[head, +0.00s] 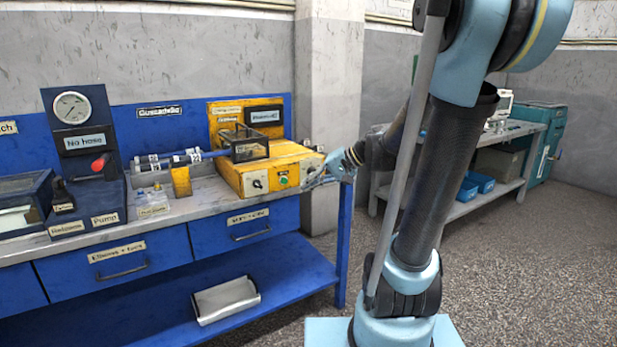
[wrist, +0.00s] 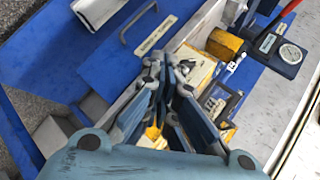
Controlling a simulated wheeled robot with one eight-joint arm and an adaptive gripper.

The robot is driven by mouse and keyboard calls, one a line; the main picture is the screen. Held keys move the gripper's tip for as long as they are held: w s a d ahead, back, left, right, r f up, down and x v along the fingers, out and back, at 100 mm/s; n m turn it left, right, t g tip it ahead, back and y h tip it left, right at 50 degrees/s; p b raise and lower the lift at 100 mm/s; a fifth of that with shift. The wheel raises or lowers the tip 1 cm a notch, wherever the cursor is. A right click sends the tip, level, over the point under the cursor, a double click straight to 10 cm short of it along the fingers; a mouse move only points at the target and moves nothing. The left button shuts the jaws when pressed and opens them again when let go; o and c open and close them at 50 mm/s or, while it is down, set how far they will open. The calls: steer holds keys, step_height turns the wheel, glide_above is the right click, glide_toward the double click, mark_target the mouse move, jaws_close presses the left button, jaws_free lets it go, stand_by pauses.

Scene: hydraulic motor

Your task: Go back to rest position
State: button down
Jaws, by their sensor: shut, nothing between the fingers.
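My gripper (head: 342,163) is at the right end of the blue workbench, beside the front right corner of the yellow motor unit (head: 270,168). It looks shut and empty. In the wrist view the gripper fingers (wrist: 168,66) come close together at their tips, over the yellow unit (wrist: 194,72). The unit has a selector knob and a green button on its front, and a dark clear-sided box (head: 245,145) on top. I cannot tell whether the fingers touch the unit. My arm rises to the right of the bench.
The workbench (head: 200,201) carries a pump panel with a gauge (head: 72,107) at left. A metal tray (head: 225,299) lies on its lower shelf. A second table with blue bins (head: 479,182) stands at the back right. Speckled floor (head: 540,270) is open at right.

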steer(key=s+d+f+h, duration=0.5)
steer(key=s+d+f, duration=0.1)
steer(key=s+d, duration=0.3)
steer(key=s+d+f+n+h, duration=0.1)
steer(key=s+d+f+h, duration=0.4)
steer(key=s+d+f, duration=0.2)
steer(key=s+d, duration=0.2)
steer(key=shift+s+d+n+g+h, duration=0.3)
steer(key=shift+s, duration=0.05)
steer(key=shift+w+f, duration=0.2)
steer(key=shift+w, duration=0.25)
stand_by(0.3)
